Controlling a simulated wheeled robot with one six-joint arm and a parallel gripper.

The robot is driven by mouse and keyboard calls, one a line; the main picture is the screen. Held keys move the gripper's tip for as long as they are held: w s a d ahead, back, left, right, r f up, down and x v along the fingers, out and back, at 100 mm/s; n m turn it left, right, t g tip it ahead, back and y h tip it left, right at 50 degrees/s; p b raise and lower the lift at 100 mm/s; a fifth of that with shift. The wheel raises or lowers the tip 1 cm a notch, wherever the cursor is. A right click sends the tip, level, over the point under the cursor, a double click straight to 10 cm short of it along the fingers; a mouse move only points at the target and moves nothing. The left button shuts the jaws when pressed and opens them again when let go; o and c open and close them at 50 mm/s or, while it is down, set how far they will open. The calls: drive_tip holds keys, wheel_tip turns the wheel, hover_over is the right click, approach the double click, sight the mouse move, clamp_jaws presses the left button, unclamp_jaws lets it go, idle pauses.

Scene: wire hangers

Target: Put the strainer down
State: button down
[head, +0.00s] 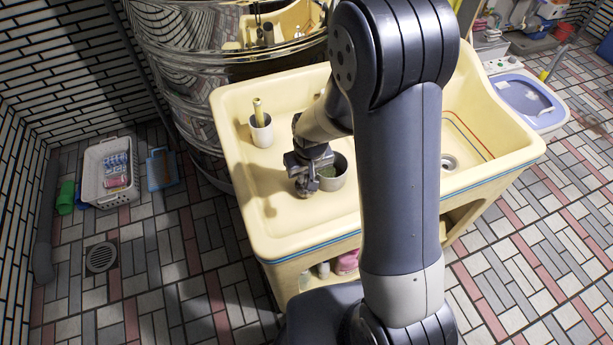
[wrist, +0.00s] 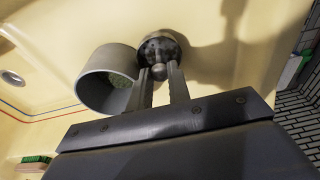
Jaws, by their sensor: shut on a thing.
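The strainer (wrist: 158,45) is a small, round, dark metal piece with holes and a knob, seen in the wrist view. My gripper (wrist: 160,72) is shut on the strainer's knob, one finger on each side. In the head view my gripper (head: 303,178) points down over the cream sink's flat left part, with the strainer (head: 306,189) at its tip. It is low over the surface; I cannot tell whether the strainer touches it. A grey cup (wrist: 92,80) with something green inside stands beside the strainer; it also shows in the head view (head: 338,181).
A white cup with a yellow-handled thing (head: 261,133) stands at the back left of the cream sink unit (head: 262,222). The basin with its drain (head: 448,162) is to the right, partly behind my arm. Free room lies left and in front of my gripper.

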drive_tip(key=shift+f, duration=0.9)
drive_tip(key=shift+f, duration=0.1)
drive_tip(key=c, duration=1.3)
unclamp_jaws()
drive_tip(key=shift+r, duration=0.5)
drive_tip(key=r, duration=0.3)
drive_tip(key=s+r, duration=0.1)
drive_tip(key=r, duration=0.7)
drive_tip(key=shift+s+d+r, duration=0.1)
drive_tip(key=shift+s+d, duration=0.15)
drive_tip(key=shift+s, duration=0.15)
